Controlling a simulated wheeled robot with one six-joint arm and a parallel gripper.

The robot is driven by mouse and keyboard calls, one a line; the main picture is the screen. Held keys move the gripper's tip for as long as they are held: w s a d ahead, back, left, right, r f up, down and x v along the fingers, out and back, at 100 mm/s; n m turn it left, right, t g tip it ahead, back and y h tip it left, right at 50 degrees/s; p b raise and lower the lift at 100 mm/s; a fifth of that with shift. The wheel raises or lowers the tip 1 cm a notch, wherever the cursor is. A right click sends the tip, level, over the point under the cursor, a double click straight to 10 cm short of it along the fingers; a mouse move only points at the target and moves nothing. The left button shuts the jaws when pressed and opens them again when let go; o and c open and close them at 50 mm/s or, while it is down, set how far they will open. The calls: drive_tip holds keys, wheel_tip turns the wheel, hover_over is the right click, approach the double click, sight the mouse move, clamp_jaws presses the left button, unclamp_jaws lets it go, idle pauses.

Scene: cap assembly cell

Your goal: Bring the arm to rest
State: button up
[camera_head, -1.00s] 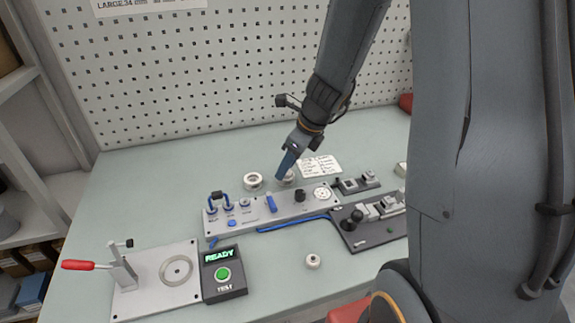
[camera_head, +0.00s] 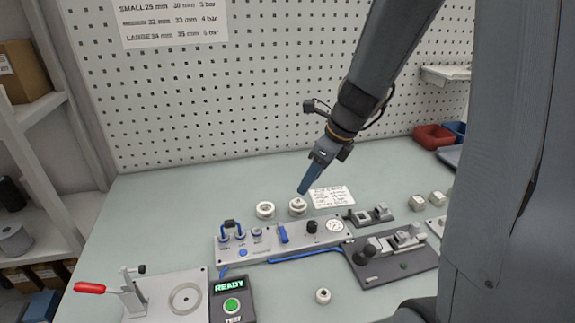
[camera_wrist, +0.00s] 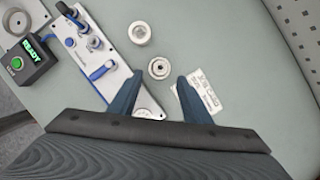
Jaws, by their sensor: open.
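My gripper (camera_head: 306,187) points down over the back of the bench, close above a white ring-shaped cap (camera_head: 298,205). In the wrist view my gripper (camera_wrist: 158,90) has its two blue fingers apart with nothing held between them. The same cap (camera_wrist: 159,68) shows just beyond the fingertips there. A second white ring-shaped part (camera_head: 265,210) lies to its left, and it also shows in the wrist view (camera_wrist: 139,33).
A grey panel with blue fittings (camera_head: 262,250) and a dark fixture (camera_head: 385,268) stand in front. A READY box (camera_head: 232,300) and a red-handled clamp (camera_head: 130,292) are at front left. A small white part (camera_head: 323,296) lies near the front. A pegboard (camera_head: 240,90) rises behind.

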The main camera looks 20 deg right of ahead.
drive_tip(key=s+n, duration=0.2)
drive_tip(key=n, duration=0.2)
drive_tip(key=s+a+f+n+g+h, duration=0.1)
drive_tip(key=s+n, duration=0.2)
drive_tip(key=n, duration=0.1)
drive_tip(key=s+a+n, duration=0.1)
drive_tip(key=s+n, duration=0.1)
drive_tip(key=n, duration=0.2)
drive_tip(key=shift+s+f+g, duration=0.25)
drive_tip(key=shift+f+g, duration=0.05)
drive_tip(key=shift+f, duration=0.05)
drive_tip(key=s+f+n+h, duration=0.1)
drive_tip(key=s+n, duration=0.6)
drive_tip(key=n, duration=0.8)
drive_tip(key=shift+s+a+f+g+h, duration=0.15)
drive_tip(key=shift+a+f+g+h, duration=0.15)
drive_tip(key=shift+h, duration=0.3)
drive_tip(key=shift+r, duration=0.1)
